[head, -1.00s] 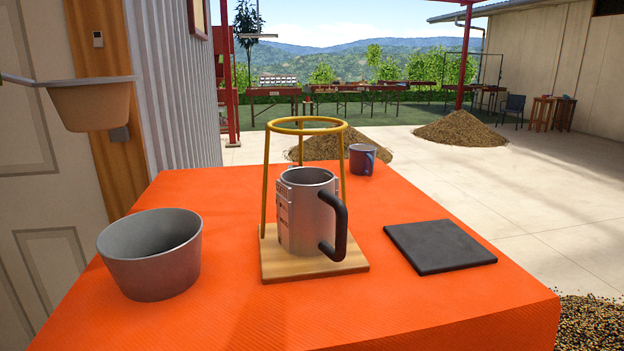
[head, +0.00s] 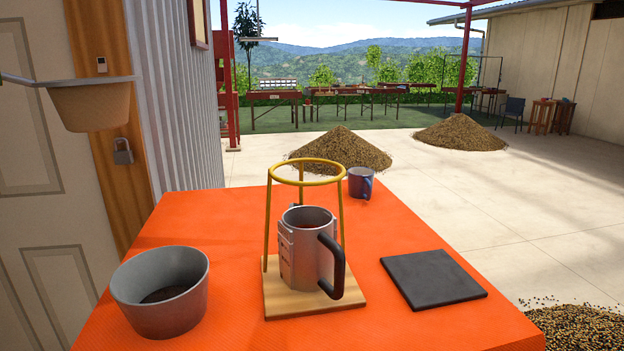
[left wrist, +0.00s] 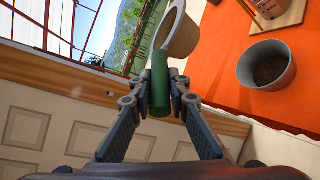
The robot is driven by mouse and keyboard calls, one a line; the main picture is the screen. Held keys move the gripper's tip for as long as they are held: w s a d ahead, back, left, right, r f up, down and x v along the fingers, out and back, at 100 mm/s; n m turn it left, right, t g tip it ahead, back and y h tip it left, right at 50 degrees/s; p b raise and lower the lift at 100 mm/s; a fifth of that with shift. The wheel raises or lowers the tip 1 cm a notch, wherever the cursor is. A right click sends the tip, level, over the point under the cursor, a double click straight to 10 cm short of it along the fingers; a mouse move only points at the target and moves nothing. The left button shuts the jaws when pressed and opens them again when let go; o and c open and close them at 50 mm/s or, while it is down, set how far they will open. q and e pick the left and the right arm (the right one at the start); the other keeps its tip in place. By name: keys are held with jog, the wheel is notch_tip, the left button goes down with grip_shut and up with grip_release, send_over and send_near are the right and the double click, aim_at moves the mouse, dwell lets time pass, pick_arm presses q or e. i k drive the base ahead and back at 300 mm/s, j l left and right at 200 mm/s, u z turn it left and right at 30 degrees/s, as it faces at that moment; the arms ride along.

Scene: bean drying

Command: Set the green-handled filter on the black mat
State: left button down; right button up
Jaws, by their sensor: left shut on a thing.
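The filter is a beige cone-shaped cloth bag (head: 93,107) on a wire rim, hanging in the air at the left of the head view, left of the table. In the left wrist view its bag (left wrist: 178,32) is beyond my fingertips. My left gripper (left wrist: 161,88) is shut on the green handle (left wrist: 160,88); it is outside the head view. The black mat (head: 433,279) lies flat and bare on the right of the orange table. My right gripper is not in view.
On the orange table (head: 228,220), a yellow ring stand (head: 341,225) with a wooden base holds a metal mug (head: 308,262). A grey bowl (head: 160,303) with dark contents is at front left. A blue mug (head: 360,184) stands behind. A door (head: 35,240) is at left.

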aim_at(408, 287)
jog(key=i+l, duration=0.15)
jog(key=l, duration=0.25)
jog(key=i+l, duration=0.1)
jog(key=l, duration=0.3)
jog(key=i+l+u, duration=0.1)
jog(key=l, duration=0.3)
jog(key=i+l, duration=0.15)
jog(key=l, duration=0.25)
